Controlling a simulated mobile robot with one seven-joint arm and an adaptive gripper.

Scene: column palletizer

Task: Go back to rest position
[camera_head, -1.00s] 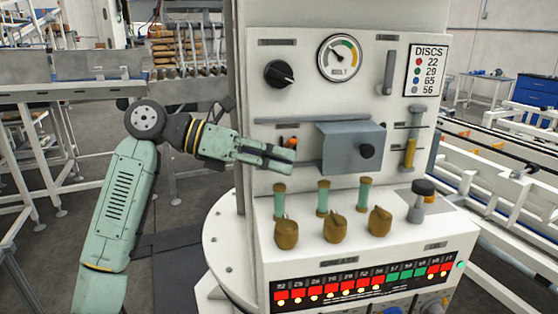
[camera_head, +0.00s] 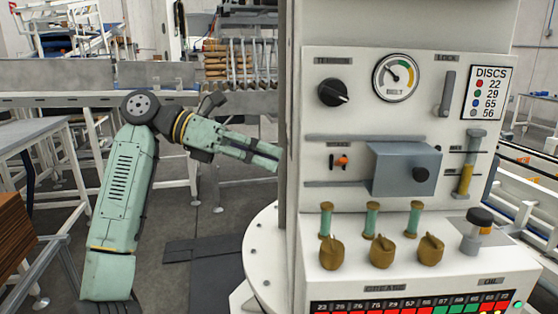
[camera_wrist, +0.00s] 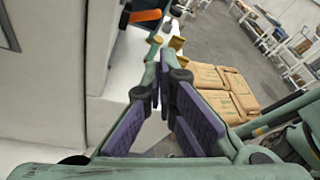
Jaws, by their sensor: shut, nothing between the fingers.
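My gripper (camera_head: 277,160) is at the left edge of the white control column, its fingertips pointing right toward the panel. Its fingers are shut and hold nothing. In the wrist view the gripper (camera_wrist: 160,70) shows purple pads, with the white column face to the left. My green arm is bent at the elbow, left of the column. The white control panel (camera_head: 385,125) carries a dark knob, a gauge, a grey box and a small orange-tipped lever (camera_head: 341,161). Whether the fingertips touch the column edge is hard to tell.
Brown valve handles (camera_head: 381,250) and a row of lit indicators stand on the lower ledge. A round white base plate (camera_head: 262,250) juts out below. Stacked brown sacks (camera_wrist: 215,88) lie on the floor. Conveyor frames (camera_head: 60,80) stand behind; grey floor is open between.

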